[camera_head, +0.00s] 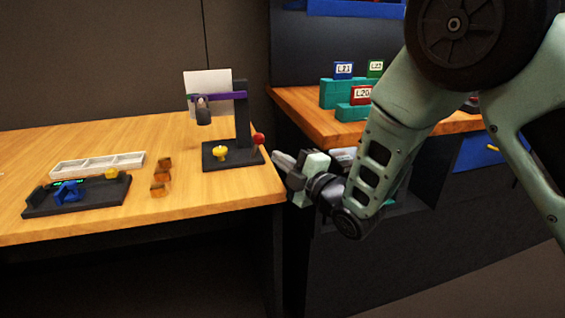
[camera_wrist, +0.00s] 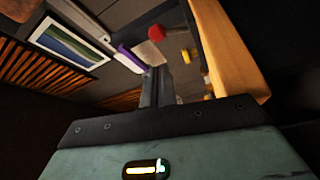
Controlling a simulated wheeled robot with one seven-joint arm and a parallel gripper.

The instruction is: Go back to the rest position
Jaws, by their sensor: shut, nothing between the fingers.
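My gripper (camera_head: 281,160) is in front of the gap between the two wooden tables in the head view, close to the right corner of the left table. It is shut and holds nothing. In the wrist view my gripper (camera_wrist: 155,85) points toward a red knob (camera_wrist: 156,32) and a purple bar (camera_wrist: 129,57). The same red knob (camera_head: 259,138) and purple bar (camera_head: 220,96) belong to a black stand (camera_head: 241,120) on the left table. My gripper looks apart from the stand, though the exact distance is hard to tell.
The left table (camera_head: 222,192) holds a white tray (camera_head: 97,165), a black panel (camera_head: 100,200) with blue and yellow parts, and several small orange-brown blocks (camera_head: 160,177). The right table (camera_head: 308,114) bears teal steps (camera_head: 342,93) with labelled blocks. A framed picture (camera_wrist: 68,42) shows in the wrist view.

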